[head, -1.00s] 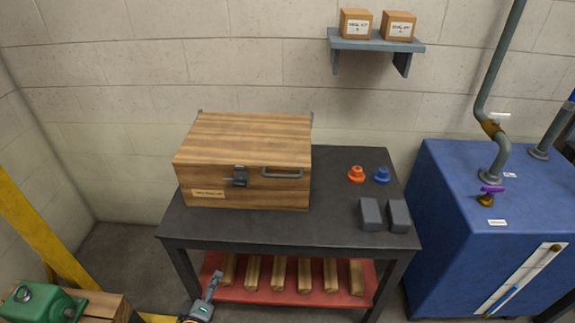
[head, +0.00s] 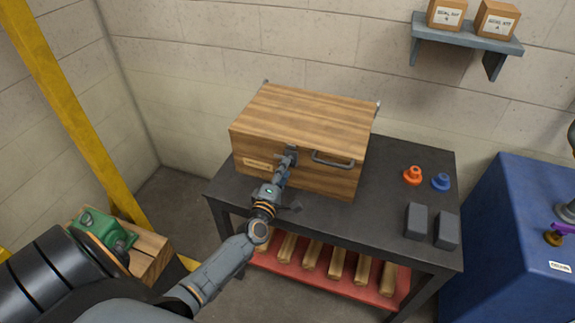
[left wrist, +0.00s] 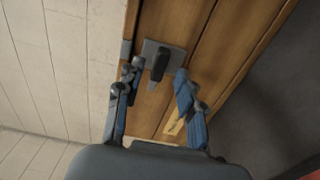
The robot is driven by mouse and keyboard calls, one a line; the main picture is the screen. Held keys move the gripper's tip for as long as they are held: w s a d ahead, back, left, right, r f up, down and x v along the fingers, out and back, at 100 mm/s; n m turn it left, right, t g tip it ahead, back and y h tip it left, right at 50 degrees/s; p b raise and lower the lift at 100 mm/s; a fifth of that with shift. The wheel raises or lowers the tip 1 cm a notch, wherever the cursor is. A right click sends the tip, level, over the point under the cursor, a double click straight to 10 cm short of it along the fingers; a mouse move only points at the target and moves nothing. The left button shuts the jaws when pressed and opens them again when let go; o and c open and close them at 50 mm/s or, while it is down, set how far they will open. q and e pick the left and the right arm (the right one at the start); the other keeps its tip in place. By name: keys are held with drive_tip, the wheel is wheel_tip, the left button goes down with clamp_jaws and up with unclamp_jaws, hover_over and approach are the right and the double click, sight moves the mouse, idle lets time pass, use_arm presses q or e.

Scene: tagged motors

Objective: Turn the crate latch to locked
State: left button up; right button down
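The wooden crate (head: 300,140) sits closed on a dark table. Its grey latch (head: 291,150), with a plate and a dark lever, is on the front face near the lid line. In the left wrist view the latch lever (left wrist: 160,64) lies roughly along the board seams, towards the paper label. My left gripper (head: 287,165) is at the crate front by the latch. In the left wrist view its two fingers (left wrist: 156,78) are spread, one on each side of the lever, with gaps visible. Whether a fingertip touches the plate is unclear. My right gripper is not in view.
A grey handle (head: 333,160) is on the crate front, right of the latch. The table (head: 385,195) carries an orange knob (head: 412,175), a blue knob (head: 441,181) and two grey blocks (head: 417,221).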

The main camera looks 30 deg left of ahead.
use_arm(q)
drive_tip(key=shift+x, duration=1.45)
clamp_jaws()
drive_tip(key=shift+f+m+p, duration=0.1)
drive_tip(key=shift+m+p, duration=2.2)
drive_tip(key=shift+m, duration=6.6)
